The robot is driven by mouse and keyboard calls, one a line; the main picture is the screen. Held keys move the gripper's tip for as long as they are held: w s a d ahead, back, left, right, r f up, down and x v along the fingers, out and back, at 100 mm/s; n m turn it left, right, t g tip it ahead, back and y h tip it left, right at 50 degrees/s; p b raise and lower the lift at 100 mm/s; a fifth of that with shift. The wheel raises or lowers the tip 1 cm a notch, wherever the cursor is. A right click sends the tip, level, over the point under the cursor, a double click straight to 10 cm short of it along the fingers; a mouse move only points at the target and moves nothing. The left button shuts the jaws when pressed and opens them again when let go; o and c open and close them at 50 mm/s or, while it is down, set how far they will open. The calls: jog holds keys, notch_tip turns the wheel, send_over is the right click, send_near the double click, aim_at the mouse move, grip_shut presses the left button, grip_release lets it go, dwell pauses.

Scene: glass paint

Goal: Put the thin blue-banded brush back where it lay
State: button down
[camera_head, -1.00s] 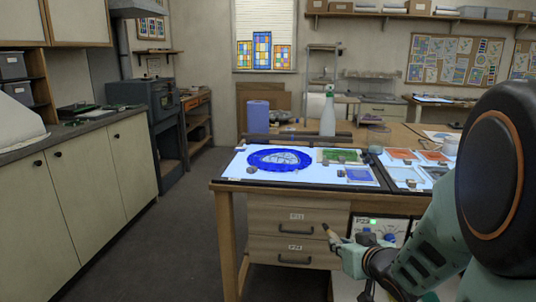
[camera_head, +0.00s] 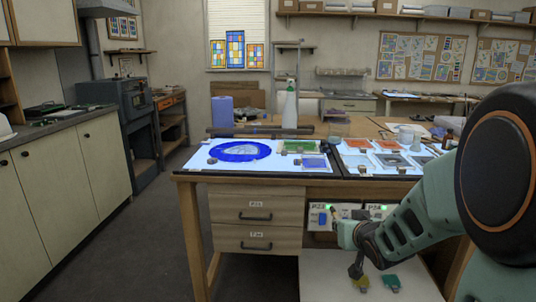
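My arm comes in from the right, and its far end is low in front of the bench, below the bench top. My gripper (camera_head: 356,266) seems to be the small dark part hanging there; its fingers are too small and dark to read. A thin brownish piece (camera_head: 333,212) stands up by my wrist; I cannot tell whether it is the brush or whether it is held. I cannot make out a blue band anywhere. The lit bench top (camera_head: 300,167) carries a blue oval glass piece (camera_head: 240,151), a green panel (camera_head: 298,146) and a small blue panel (camera_head: 314,162).
Red and grey panels (camera_head: 388,160) lie at the right of the bench. Drawers (camera_head: 256,229) are under the bench. A white surface (camera_head: 325,275) lies low. Floor at left is clear.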

jog(key=s+a+r+p, duration=0.1)
jog(key=a+r+p, duration=0.1)
jog(key=r+p, duration=0.5)
jog(key=s+a+r+p, duration=0.1)
jog(key=a+r+p, duration=0.2)
jog(key=r+p, duration=0.4)
jog(key=p, duration=0.7)
jog(key=shift+a+r, duration=0.2)
jog(key=shift+r, duration=0.1)
jog(key=shift+d, duration=0.1)
